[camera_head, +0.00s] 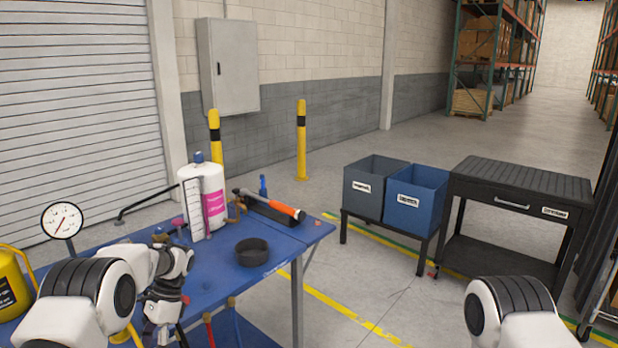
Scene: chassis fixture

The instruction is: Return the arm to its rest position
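My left arm comes in from the lower left over the blue workbench (205,283). Its wrist is bent down, and my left gripper (163,312) points toward the near part of the bench. Its fingers are small and partly hidden, so I cannot tell whether they are open or shut or hold anything. Only a white and black part of my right arm shows at the lower right, over the floor. My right gripper is out of view.
On the bench stand a white cylinder (214,205) with a pink label, a black round dish (252,252) and an orange-handled tool (282,209). A round gauge (62,220) and yellow container (12,285) are at left. Grey (364,205) and blue bins (414,212) stand near a black cart (520,190).

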